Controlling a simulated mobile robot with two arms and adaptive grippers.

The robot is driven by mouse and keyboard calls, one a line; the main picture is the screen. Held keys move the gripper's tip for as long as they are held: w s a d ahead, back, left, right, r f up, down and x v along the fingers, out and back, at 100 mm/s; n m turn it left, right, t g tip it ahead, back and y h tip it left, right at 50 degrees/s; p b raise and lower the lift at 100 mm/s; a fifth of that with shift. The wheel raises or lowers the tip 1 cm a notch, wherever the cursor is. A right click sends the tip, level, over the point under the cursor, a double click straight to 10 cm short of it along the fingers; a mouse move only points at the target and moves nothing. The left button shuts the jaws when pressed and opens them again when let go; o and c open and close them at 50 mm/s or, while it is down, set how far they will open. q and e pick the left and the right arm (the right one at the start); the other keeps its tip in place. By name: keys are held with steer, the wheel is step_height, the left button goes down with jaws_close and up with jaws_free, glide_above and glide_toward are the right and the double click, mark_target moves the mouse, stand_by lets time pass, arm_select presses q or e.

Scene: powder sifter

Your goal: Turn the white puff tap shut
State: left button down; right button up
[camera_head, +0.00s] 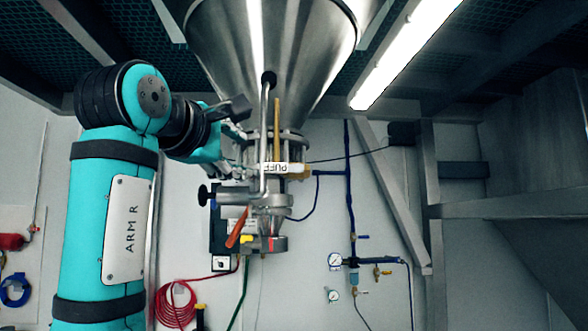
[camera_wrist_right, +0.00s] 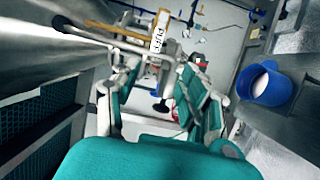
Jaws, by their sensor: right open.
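The white puff tap (camera_head: 282,168), its handle printed PUFF, sits on the pipework just below the large steel hopper (camera_head: 262,50). The handle lies roughly level in the head view. In the right wrist view the tap's white label (camera_wrist_right: 158,38) shows beyond and slightly above the fingertips. My right gripper (camera_head: 238,150) is just left of the tap in the head view, partly hidden by its own wrist. In the right wrist view my right gripper (camera_wrist_right: 157,72) has its two fingers apart with nothing held between them. Whether a finger touches the tap is unclear. My left gripper is out of view.
A steel pipe (camera_head: 264,130) runs down close beside the tap. An orange-red lever (camera_head: 237,228) and a black knob (camera_head: 204,195) sit lower on the assembly. A blue container (camera_wrist_right: 268,86) shows at right in the wrist view. Gauges and hoses line the back wall.

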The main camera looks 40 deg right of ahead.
mark_target(271, 167)
steer(key=p+x, duration=0.2)
steer(key=x, duration=0.3)
steer(key=p+x, duration=0.3)
steer(key=x, duration=0.2)
steer(key=r+p+x, duration=0.1)
steer(key=p+x, duration=0.1)
steer(key=x, duration=0.3)
steer(key=shift+w+d+p, duration=0.15)
steer(key=shift+w+p, duration=0.05)
steer(key=shift+p, duration=0.1)
steer(key=shift+w+d+f, duration=0.15)
steer(key=shift+d, duration=0.3)
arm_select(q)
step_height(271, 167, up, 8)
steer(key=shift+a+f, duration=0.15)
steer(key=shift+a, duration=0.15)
arm_select(e)
steer(key=shift+d, duration=0.1)
steer(key=c, duration=0.4)
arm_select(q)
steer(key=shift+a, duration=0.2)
arm_select(e)
jaws_close()
